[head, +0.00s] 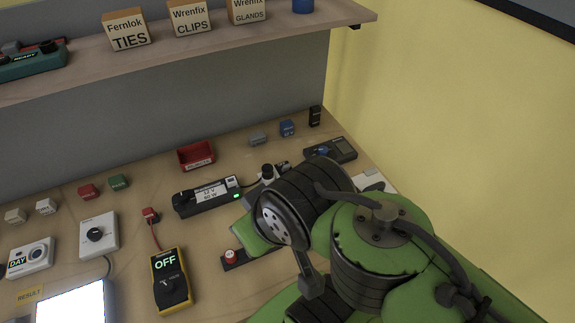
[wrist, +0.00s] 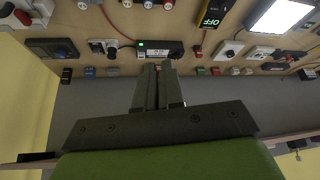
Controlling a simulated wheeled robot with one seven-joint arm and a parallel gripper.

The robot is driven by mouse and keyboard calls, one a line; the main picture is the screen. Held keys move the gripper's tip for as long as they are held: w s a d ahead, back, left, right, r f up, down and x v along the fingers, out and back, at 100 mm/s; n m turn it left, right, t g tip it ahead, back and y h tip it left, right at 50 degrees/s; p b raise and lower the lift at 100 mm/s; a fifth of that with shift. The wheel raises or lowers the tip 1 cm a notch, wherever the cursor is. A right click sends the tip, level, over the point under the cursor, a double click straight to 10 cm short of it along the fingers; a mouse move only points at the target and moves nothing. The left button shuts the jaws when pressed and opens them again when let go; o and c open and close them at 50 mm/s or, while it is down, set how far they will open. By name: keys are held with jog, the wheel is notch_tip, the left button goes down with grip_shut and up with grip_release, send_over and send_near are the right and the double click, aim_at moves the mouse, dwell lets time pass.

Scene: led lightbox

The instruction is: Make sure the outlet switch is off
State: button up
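A grey outlet block with a black plug (head: 267,172) stands on the bench right of the black power supply, partly hidden behind my arm. In the wrist view the outlet (wrist: 97,46) shows at the upper left, with the black plug beside it. Its switch is too small and covered to read on or off. My gripper (wrist: 160,65) points toward the bench with its two fingers together and nothing seen between them. The fingertips look apart from the outlet, to its right in the wrist view.
The black power supply (head: 208,196) has a lit green light. A red knob on a black base (head: 230,257), a yellow meter reading OFF (head: 171,281) and a lit panel (head: 72,303) lie nearer. A red bin (head: 196,156) and shelf (head: 190,38) stand behind.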

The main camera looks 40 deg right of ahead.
jog(key=o, duration=0.5)
jog(key=w, duration=0.1)
jog(key=w+d+n, duration=0.1)
jog(key=w, duration=0.1)
jog(key=w+d+n, duration=0.1)
jog(key=shift+w+r, duration=0.15)
jog(key=shift+r, duration=0.15)
jog(key=shift+c, duration=0.2)
jog(key=shift+o, duration=0.2)
jog(key=w+d+f+n+p, duration=0.1)
jog(key=w+d+f+n, duration=0.1)
jog(key=w+d+n, duration=0.2)
jog(key=w+d, duration=0.2)
jog(key=w, duration=0.2)
jog(key=shift+w+n+g, duration=0.3)
jog(key=n+h+p, duration=0.1)
jog(key=n, duration=0.7)
send_over(287, 166)
jog(key=s+a, duration=0.1)
jog(key=s, duration=0.5)
notch_tip(287, 166, down, 12)
jog(key=shift+g, duration=0.4)
jog(key=p+x, duration=0.1)
jog(key=x, duration=1.4)
jog(key=shift+w+a+f, duration=0.15)
jog(key=shift+w+f, duration=0.1)
grip_shut()
